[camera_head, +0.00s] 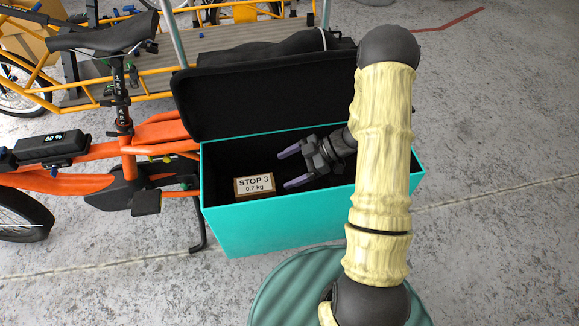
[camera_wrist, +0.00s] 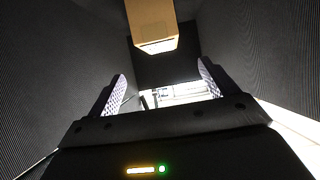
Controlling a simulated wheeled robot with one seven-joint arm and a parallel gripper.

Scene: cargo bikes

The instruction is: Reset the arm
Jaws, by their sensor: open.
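My gripper (camera_head: 290,167) is open and empty, with its two purple-padded fingers apart. In the head view it hangs low in the opening of the teal cargo box (camera_head: 275,222), pointing left. A small brown parcel (camera_head: 255,187) marked STOP 3, 0.7 kg lies inside the box, left of the fingertips and apart from them. In the wrist view the parcel (camera_wrist: 152,18) shows at the top, beyond the open fingers (camera_wrist: 162,92). My arm comes over the box's right side. The arm hides part of the box's right rim.
The box's black lid (camera_head: 260,95) stands open behind the gripper. The orange cargo bike (camera_head: 150,137) is at left, with a black saddle (camera_head: 103,33). A yellow-framed bike with a wooden deck (camera_head: 150,70) stands behind. The concrete floor at right is clear.

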